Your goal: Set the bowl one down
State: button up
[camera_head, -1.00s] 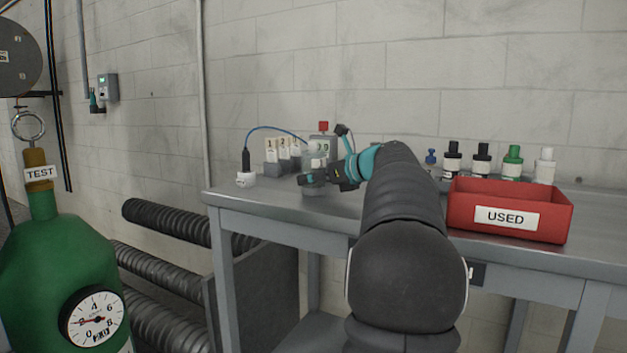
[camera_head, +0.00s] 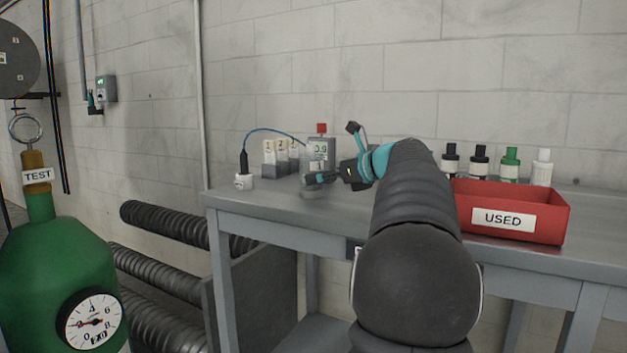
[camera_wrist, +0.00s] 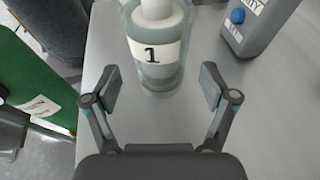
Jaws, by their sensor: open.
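Bowl one is a clear cup with a white label "1" and a pale core inside; in the wrist view bowl one (camera_wrist: 157,72) stands upright on the grey bench top, just beyond my fingertips. In the head view bowl one (camera_head: 311,158) is partly hidden behind my fingers, near the bench's left end. My gripper (camera_wrist: 153,88) is open and empty, with one finger on each side of the bowl's near end and clear gaps to it. In the head view my gripper (camera_head: 322,178) is just right of the bowl, low over the bench.
A grey meter (camera_head: 322,149) with a red top stands behind the bowl. A rack of numbered white pieces (camera_head: 283,152) and a small white cup with a probe (camera_head: 243,182) are to the left. A red "USED" bin (camera_head: 508,208) and bottles (camera_head: 510,163) are at right.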

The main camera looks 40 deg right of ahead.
jog(key=v, duration=0.8)
jog(key=shift+s, duration=0.1)
jog(key=shift+a, duration=0.1)
jog(key=s+a+f+n+g, duration=0.15)
jog(key=a+f+n, duration=0.3)
jog(key=a, duration=0.45)
jog(key=a+f+n+g, duration=0.3)
jog(key=a+f+n, duration=0.15)
jog(key=a, duration=0.45)
jog(key=s+a+f+n+g, duration=0.15)
jog(key=a+f+n, duration=0.35)
jog(key=a, duration=0.5)
jog(key=s+a+f+n+g+h, duration=0.1)
jog(key=s+a+f+n, duration=0.4)
jog(key=n, duration=0.5)
jog(key=s+a+f+n+g+h, duration=0.1)
jog(key=s+a+f+n, duration=0.5)
jog(key=s+f+n, duration=0.3)
jog(key=shift+s+f+n+g+h, duration=0.4)
jog(key=shift+s+f, duration=0.3)
jog(key=shift+s, duration=0.25)
jog(key=shift+a, duration=0.1)
